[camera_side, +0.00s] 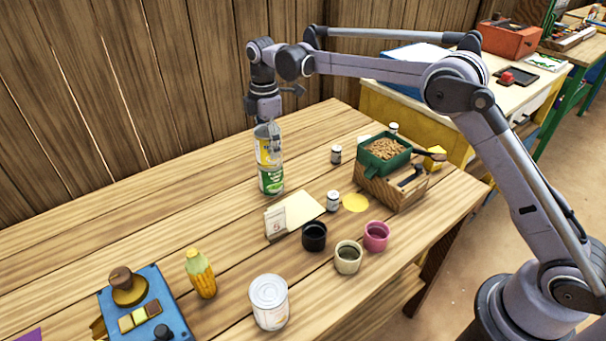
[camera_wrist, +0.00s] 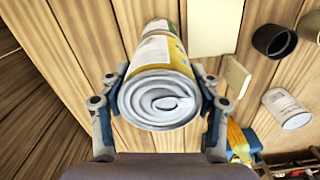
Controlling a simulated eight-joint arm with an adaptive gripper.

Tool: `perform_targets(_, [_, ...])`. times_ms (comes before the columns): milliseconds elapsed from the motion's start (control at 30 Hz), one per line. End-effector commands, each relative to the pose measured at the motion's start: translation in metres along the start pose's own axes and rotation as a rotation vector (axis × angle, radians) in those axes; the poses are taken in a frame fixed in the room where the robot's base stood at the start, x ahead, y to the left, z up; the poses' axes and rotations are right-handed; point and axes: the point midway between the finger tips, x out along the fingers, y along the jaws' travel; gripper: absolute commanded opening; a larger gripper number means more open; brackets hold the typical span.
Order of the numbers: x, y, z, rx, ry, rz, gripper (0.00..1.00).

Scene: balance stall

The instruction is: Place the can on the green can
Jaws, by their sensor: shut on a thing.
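My gripper (camera_side: 268,122) is shut on a yellow and white can (camera_side: 268,150), with a finger on each side of it. The wrist view shows the can's silver ringed end (camera_wrist: 158,101) between the fingers. The green can (camera_side: 271,181) stands upright on the wooden table, directly below the held can. The held can looks upright and lined up with it, its bottom at the green can's top. I cannot tell whether they touch or a thin gap remains. In the wrist view the green can is mostly hidden behind the held can.
Black (camera_side: 314,236), beige (camera_side: 348,257) and pink (camera_side: 376,236) cups stand right of a card (camera_side: 277,221). A green tray on a wooden box (camera_side: 392,187) is at the right.

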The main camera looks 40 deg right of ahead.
Motion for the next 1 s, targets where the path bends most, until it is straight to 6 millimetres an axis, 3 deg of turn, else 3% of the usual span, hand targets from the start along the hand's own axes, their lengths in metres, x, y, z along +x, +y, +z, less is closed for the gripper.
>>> perform_targets(233, [0.002, 0.0, 0.0, 0.0, 0.0, 0.0, 0.17])
perform_targets(267, [0.003, 0.0, 0.0, 0.0, 0.0, 0.0, 0.66])
perform_targets(333, [0.003, 0.0, 0.0, 0.0, 0.0, 0.0, 0.85])
perform_targets(767, [-0.002, 0.0, 0.0, 0.0, 0.0, 0.0, 0.85])
perform_targets(1000, [-0.035, 0.0, 0.0, 0.0, 0.0, 0.0, 0.85])
